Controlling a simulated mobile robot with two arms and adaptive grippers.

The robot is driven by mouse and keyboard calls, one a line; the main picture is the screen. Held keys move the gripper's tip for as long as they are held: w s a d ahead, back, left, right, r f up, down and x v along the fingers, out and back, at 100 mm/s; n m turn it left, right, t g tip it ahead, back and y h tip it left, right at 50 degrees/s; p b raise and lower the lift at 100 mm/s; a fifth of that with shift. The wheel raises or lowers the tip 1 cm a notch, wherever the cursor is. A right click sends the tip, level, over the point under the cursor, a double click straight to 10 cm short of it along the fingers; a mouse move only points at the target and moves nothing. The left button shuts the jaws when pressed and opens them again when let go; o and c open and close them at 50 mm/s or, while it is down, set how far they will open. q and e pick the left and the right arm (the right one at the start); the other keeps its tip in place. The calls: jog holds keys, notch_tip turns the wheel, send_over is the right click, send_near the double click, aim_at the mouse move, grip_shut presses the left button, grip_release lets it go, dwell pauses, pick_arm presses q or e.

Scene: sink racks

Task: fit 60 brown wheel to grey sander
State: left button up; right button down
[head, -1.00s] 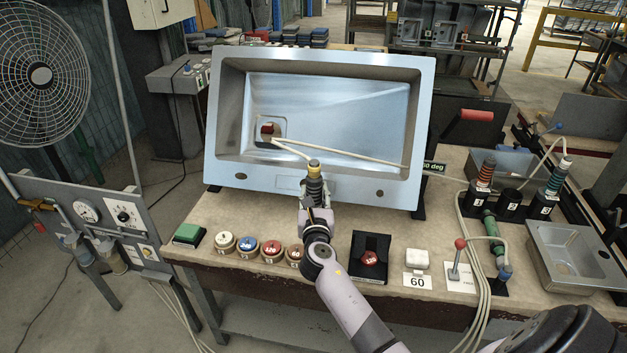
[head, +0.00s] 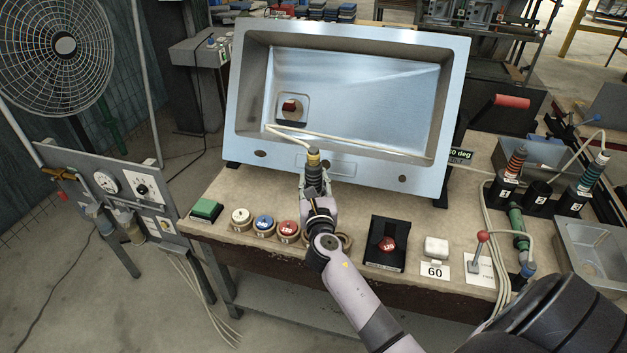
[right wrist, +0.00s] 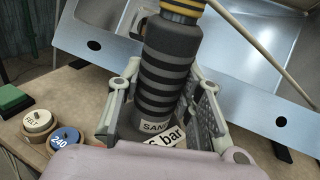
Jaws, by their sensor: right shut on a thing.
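My right gripper (head: 317,190) is shut on the dark grey sander (head: 314,165). In the right wrist view, the sander's black-ribbed body (right wrist: 168,70) stands between the fingers, slightly tilted, with yellow bands at the top and a "SAND 6 bar" label low down. Its lower end is hidden, so I cannot tell whether a wheel is on it. The brown wheel (head: 344,241) sits at the bench front, right of the red 120 wheel, largely hidden behind my right arm; its number does not show. My left gripper is not in view.
The tilted steel sink (head: 452,110) stands close behind the sander. White, blue and red wheels (head: 288,229) sit left of my arm. A black stand (head: 388,255) with a red 120 piece, a white block (head: 436,246) and a lever (head: 480,255) are to the right.

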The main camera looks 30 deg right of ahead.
jog(key=shift+f+b, duration=2.2)
jog(key=shift+f, duration=0.6)
jog(key=shift+f+b, duration=0.95)
jog(key=shift+f, duration=0.4)
jog(key=shift+r, duration=0.1)
jog(key=shift+r+p, duration=4)
jog(key=shift+p, duration=0.15)
jog(key=shift+s+a+f, duration=0.1)
